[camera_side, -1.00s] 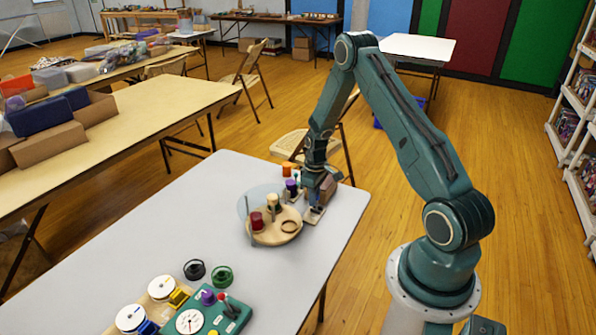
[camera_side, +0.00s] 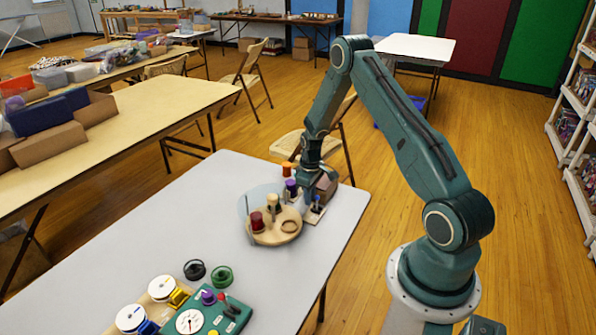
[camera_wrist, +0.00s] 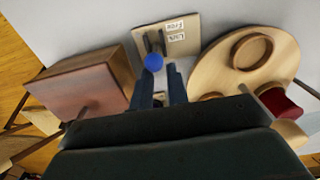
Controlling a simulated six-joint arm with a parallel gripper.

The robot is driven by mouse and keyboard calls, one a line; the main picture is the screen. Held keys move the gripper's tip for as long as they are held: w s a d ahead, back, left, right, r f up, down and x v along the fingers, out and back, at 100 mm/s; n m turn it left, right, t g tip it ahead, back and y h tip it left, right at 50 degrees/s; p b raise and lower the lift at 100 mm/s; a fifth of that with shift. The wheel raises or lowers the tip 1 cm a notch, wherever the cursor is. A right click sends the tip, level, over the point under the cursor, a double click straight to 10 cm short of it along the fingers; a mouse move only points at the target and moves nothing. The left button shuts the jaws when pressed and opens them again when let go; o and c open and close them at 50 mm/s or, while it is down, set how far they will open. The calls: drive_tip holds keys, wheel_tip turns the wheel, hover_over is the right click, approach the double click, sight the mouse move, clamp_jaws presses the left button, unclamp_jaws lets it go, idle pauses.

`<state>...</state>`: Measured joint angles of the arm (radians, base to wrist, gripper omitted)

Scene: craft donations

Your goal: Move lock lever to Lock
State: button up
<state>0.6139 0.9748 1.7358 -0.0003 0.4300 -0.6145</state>
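The lock lever has a blue ball knob (camera_wrist: 153,62) on a dark stem, over a beige plate (camera_wrist: 126,74) with two labels. The label "Free" (camera_wrist: 174,26) lies above the label "Lock" (camera_wrist: 177,37) in the wrist view. Which label the lever stands at is unclear. My gripper (camera_wrist: 161,72) has its two dark blue fingers apart, with a gap between them. The knob appears just beyond the left fingertip; contact is unclear. In the side view my gripper (camera_side: 308,190) is low beside the plate (camera_side: 313,216), left of the small blue knob (camera_side: 317,208).
A brown wooden box (camera_wrist: 85,82) stands close left of the plate in the wrist view. A round wooden turntable (camera_wrist: 222,72) with a ring and a red spool (camera_wrist: 281,104) is close on the right. The middle of the grey table (camera_side: 215,200) is clear.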

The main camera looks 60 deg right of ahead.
wheel_tip(320, 180, up, 8)
drive_tip(key=shift+f, duration=0.25)
idle(1.0)
drive_tip(key=shift+r, duration=0.15)
